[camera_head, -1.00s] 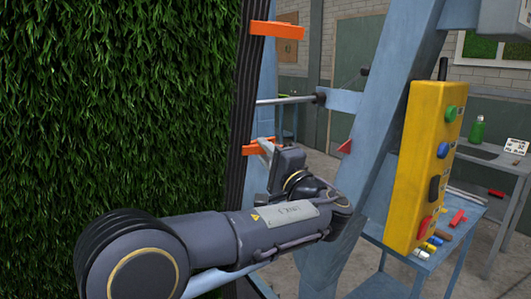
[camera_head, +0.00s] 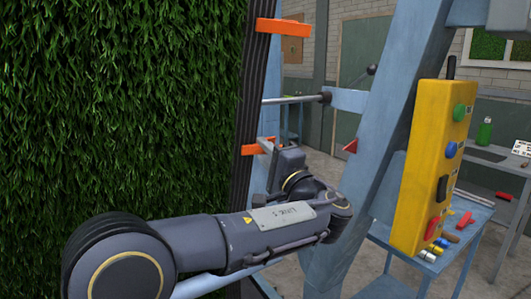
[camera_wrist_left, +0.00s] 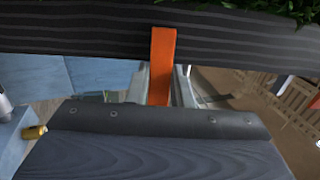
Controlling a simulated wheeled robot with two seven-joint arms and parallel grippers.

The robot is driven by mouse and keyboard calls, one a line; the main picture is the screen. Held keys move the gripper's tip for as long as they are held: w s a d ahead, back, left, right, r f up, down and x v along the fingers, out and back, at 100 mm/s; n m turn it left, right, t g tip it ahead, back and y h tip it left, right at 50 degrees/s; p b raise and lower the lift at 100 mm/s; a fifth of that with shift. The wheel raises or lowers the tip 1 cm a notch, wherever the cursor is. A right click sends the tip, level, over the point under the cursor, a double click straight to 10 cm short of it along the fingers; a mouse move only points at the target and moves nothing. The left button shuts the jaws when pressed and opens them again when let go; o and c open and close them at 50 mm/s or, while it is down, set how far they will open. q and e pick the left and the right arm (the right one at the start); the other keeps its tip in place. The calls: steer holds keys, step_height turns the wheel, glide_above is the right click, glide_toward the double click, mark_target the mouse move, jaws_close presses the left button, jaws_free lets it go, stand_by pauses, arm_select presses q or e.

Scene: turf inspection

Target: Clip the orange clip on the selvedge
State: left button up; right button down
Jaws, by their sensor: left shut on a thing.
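The turf's black ribbed selvedge (camera_head: 247,110) runs down the right edge of the green turf (camera_head: 120,110). An orange clip (camera_head: 250,149) lies across it at mid height, its left end over the dark strip. My left gripper (camera_head: 268,146) is shut on this clip from the right, partly hidden behind my wrist. In the left wrist view the clip (camera_wrist_left: 162,62) stands between my fingers (camera_wrist_left: 161,86) and overlaps the selvedge (camera_wrist_left: 80,38). Whether it grips the strip I cannot tell. Another orange clip (camera_head: 283,27) sits higher on the selvedge. My right gripper is not in view.
A blue frame (camera_head: 385,150) slants down right of my wrist. A yellow control box (camera_head: 432,165) with coloured buttons hangs by it. A metal bar (camera_head: 295,100) crosses behind the selvedge. A blue side table (camera_head: 470,215) with small parts stands at the right.

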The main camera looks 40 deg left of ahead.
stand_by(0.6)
arm_select(q)
steer(key=shift+f, duration=0.1)
steer(key=o, duration=0.9)
steer(key=shift+s+d, duration=0.1)
steer(key=shift+d, duration=0.05)
